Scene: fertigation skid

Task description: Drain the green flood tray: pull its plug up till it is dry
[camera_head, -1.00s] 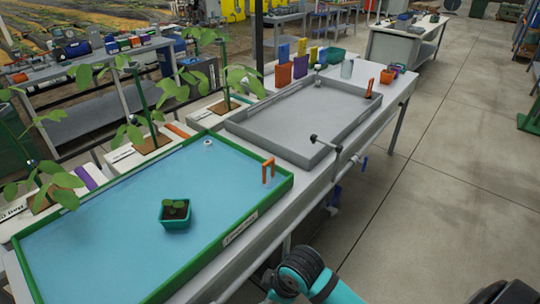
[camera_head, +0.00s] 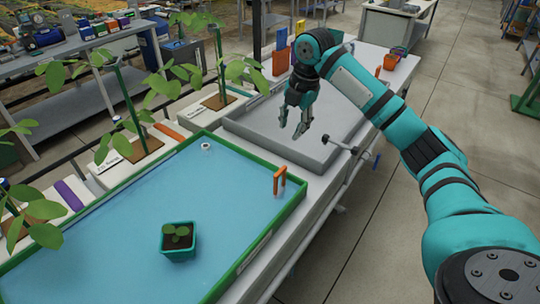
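The green flood tray (camera_head: 245,152) fills the lower left and holds blue water. Its plug has an orange loop handle (camera_head: 279,180), upright in the water near the tray's right corner. A teal pot with a seedling (camera_head: 178,240) stands in the water. My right gripper (camera_head: 291,131) points down over the grey tray, beyond and slightly right of the orange handle and apart from it. Its fingers are parted with nothing between them. My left gripper is not in view.
A grey tray (camera_head: 253,123) lies behind the green one, partly hidden by my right arm. Leafy plants (camera_head: 125,95) lean over the green tray's left edge. A small white fitting (camera_head: 206,147) sits in the far corner.

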